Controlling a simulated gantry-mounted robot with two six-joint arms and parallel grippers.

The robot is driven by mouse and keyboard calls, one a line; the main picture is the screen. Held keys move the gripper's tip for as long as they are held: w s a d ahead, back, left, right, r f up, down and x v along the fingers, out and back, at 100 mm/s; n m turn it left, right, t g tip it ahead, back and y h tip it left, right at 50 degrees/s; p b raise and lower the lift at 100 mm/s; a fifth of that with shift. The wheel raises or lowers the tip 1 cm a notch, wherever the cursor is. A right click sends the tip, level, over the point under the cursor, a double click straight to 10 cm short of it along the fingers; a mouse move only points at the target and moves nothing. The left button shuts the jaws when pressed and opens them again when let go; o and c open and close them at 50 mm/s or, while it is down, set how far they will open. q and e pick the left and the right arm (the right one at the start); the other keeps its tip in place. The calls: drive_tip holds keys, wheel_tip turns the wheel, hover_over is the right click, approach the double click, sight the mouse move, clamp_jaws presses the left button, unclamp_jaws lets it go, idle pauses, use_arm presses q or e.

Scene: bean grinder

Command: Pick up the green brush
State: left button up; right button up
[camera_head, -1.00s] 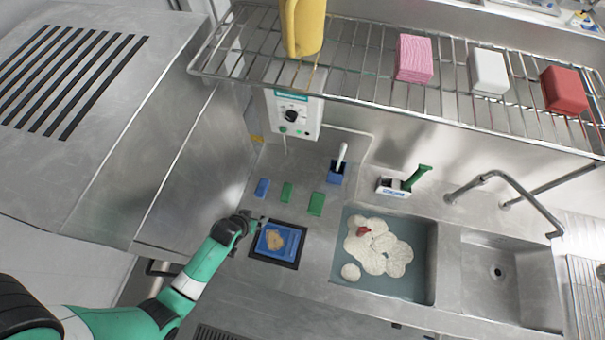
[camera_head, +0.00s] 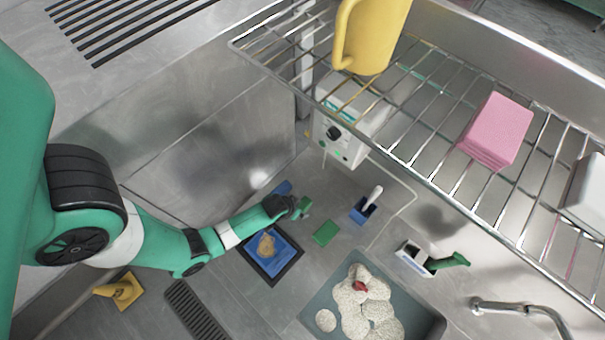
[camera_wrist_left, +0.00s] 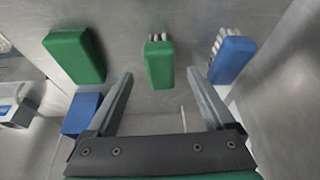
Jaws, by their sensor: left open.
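A small green brush (camera_wrist_left: 160,62) with pale bristles at its far end is at the centre of the left wrist view. In the head view the green brush (camera_head: 306,206) is right at my left gripper (camera_head: 296,207). In the wrist view the fingers of my left gripper (camera_wrist_left: 160,76) are open and empty, with the brush lined up between their tips. I cannot tell how far the tips are above it. A second green block (camera_wrist_left: 75,55) lies to the left, also in the head view (camera_head: 325,232). A blue brush (camera_wrist_left: 232,58) with pale bristles lies to the right.
A blue holder (camera_head: 362,212) with a white handle stands nearby. A black-edged blue tray (camera_head: 288,262) with brown stuff lies beside my arm. A white box (camera_head: 412,258) with a green-handled tool is at the right. A wire shelf (camera_head: 420,130) overhangs the counter.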

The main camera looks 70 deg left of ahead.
sight(301, 207)
use_arm(q)
drive_tip(key=b+x, duration=0.1)
drive_tip(key=x, duration=0.4)
drive_tip(key=shift+w+a+b, duration=0.2)
drive_tip(key=shift+w+b, duration=0.05)
drive_tip(key=shift+b, duration=0.1)
clamp_jaws()
